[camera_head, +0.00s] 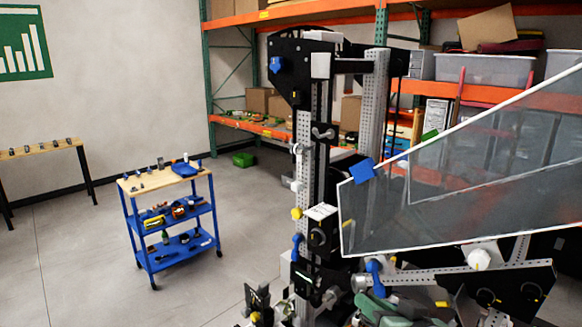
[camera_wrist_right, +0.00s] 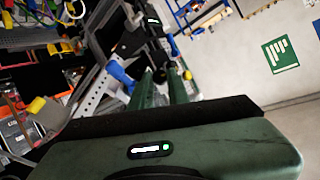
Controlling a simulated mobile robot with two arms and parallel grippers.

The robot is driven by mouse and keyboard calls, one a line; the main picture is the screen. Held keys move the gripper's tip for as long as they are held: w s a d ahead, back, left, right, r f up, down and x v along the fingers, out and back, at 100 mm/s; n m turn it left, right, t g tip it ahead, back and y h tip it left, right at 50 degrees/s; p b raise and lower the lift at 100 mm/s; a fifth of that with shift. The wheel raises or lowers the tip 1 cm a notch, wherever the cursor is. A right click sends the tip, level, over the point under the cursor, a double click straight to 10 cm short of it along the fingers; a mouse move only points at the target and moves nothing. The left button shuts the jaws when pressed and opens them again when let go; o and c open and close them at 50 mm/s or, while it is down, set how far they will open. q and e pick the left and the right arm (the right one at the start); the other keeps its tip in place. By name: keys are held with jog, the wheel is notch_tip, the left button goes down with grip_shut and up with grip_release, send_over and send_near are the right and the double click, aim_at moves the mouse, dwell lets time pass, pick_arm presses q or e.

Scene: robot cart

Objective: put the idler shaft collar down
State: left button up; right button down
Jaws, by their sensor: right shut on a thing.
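My right gripper (camera_head: 372,304) is green and shows low in the head view, right of the tall black and grey machine (camera_head: 318,150) and close to its lower frame. In the right wrist view its two green fingers (camera_wrist_right: 162,82) reach up toward the machine's perforated grey bar and blue parts. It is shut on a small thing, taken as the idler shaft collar. The collar is too small and hidden between the fingertips to make out clearly. My left gripper does not show.
A clear panel (camera_head: 460,170) with a white edge juts right from the machine, above my right gripper. A blue cart (camera_head: 150,222) with a wooden top, holding small parts, stands at left. A wooden table (camera_head: 40,150) is far left. Orange shelving (camera_head: 262,128) lines the back.

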jog(key=d+r+m+h, duration=0.4)
jog(key=r, duration=0.3)
pick_arm(q)
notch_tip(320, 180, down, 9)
jog(key=b, duration=0.8)
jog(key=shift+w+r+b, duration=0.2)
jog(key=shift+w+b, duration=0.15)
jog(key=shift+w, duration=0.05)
pick_arm(e)
notch_tip(320, 180, down, 10)
jog(key=shift+s+r+t, duration=0.25)
jog(key=shift+s+t, duration=0.05)
jog(key=shift+s, duration=0.05)
jog(key=shift+d, duration=0.1)
